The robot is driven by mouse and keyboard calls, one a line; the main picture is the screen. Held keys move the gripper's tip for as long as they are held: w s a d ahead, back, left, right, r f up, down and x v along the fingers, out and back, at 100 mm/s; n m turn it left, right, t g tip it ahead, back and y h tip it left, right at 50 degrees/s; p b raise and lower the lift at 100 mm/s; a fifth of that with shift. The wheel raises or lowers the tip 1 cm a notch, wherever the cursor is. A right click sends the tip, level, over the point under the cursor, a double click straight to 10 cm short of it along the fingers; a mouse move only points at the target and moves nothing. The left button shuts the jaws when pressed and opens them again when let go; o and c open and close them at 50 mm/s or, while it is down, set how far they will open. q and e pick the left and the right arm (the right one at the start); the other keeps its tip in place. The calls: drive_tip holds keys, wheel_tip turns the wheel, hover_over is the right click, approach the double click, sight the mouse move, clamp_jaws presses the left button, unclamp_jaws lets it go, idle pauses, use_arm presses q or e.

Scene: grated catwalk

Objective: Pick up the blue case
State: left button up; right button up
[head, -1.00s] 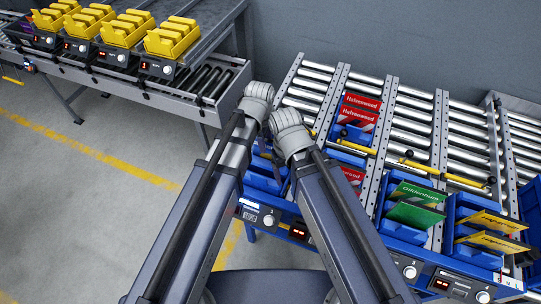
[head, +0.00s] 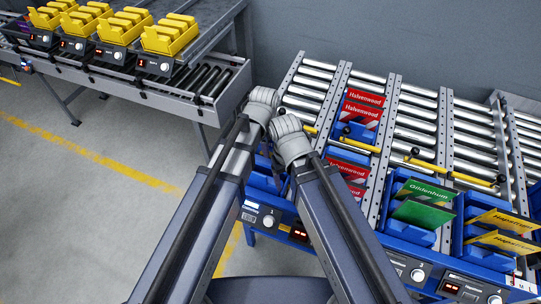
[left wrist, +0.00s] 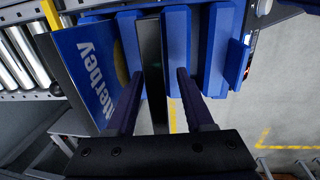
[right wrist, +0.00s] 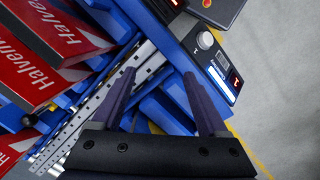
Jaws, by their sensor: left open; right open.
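A blue case (left wrist: 90,65) with white lettering stands tilted at the left in the left wrist view. It sits beside the blue ribbed holder (left wrist: 215,45). My left gripper (left wrist: 158,76) is open; its left finger overlaps the case's lower right edge in the picture, and contact cannot be told. A thin dark upright panel (left wrist: 151,60) shows between its fingers. In the head view my wrists hide this case. My right gripper (right wrist: 160,75) is open and empty over a blue frame and a perforated metal rail (right wrist: 100,105).
Red cases (head: 362,105), green cases (head: 425,203) and yellow cases (head: 502,232) stand in blue holders on the sloping roller rack (head: 410,120). Yellow bins (head: 120,25) stand on a grey conveyor at the left. The floor (head: 90,205) at lower left is clear.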

use_arm(q)
wheel_tip(320, 180, down, 3)
drive_tip(key=shift+w+d+b, duration=0.15)
drive_tip(key=shift+b, duration=0.85)
use_arm(e)
wheel_tip(320, 180, down, 3)
use_arm(q)
drive_tip(key=shift+r, duration=0.1)
use_arm(e)
drive_tip(key=shift+r, duration=0.1)
use_arm(q)
drive_tip(key=shift+c, duration=0.3)
clamp_jaws()
